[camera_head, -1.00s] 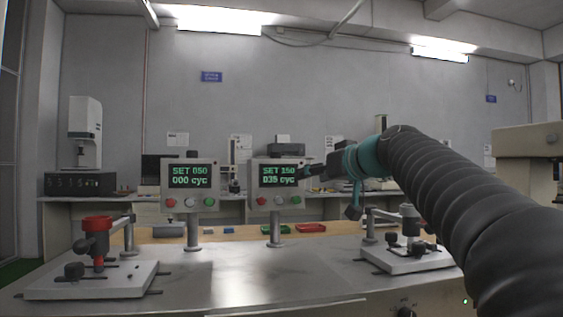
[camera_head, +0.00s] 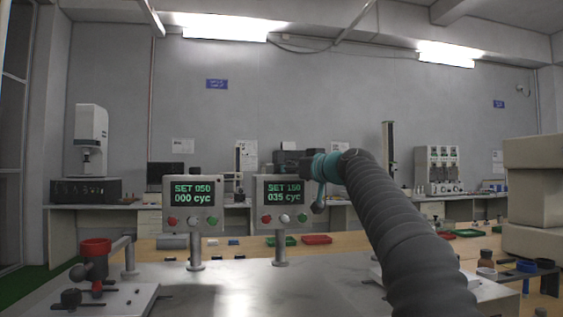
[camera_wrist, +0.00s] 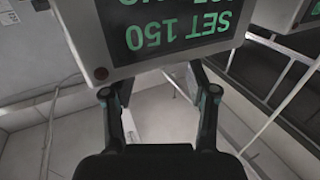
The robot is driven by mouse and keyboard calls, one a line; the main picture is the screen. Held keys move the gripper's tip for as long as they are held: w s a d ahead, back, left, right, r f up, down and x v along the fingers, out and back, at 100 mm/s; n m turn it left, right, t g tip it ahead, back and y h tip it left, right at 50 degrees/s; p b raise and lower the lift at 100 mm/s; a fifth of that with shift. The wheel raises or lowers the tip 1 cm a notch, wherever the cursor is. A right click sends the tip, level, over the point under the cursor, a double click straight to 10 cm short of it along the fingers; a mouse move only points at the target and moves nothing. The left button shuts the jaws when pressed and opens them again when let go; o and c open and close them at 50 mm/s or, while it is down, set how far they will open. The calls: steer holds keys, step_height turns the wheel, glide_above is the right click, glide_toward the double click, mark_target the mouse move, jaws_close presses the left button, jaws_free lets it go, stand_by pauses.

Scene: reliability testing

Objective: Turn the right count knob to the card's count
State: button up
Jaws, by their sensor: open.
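The right control box (camera_head: 264,208) stands on a post; its green display (camera_head: 283,193) reads SET 150 above 035 cyc. Below the display are a red button, a pale middle knob (camera_head: 284,218) and a green button. In the wrist view the same display (camera_wrist: 180,30) is upside down, with SET 150 clear. My gripper (camera_wrist: 158,95) is open and empty, its fingers spread just beyond the box's edge in that view. In the head view my gripper (camera_head: 296,163) is at the box's upper right, away from the knob. I cannot read a card's count.
The left control box (camera_head: 168,208) shows SET 050, 000 cyc. A fixture with a red ring (camera_head: 95,247) stands at the front left. Green (camera_head: 281,241) and red (camera_head: 317,239) trays lie behind the boxes. My arm hides part of the right bench.

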steer(key=shift+p+x, duration=0.85)
steer(key=shift+x, duration=1.2)
jaws_close()
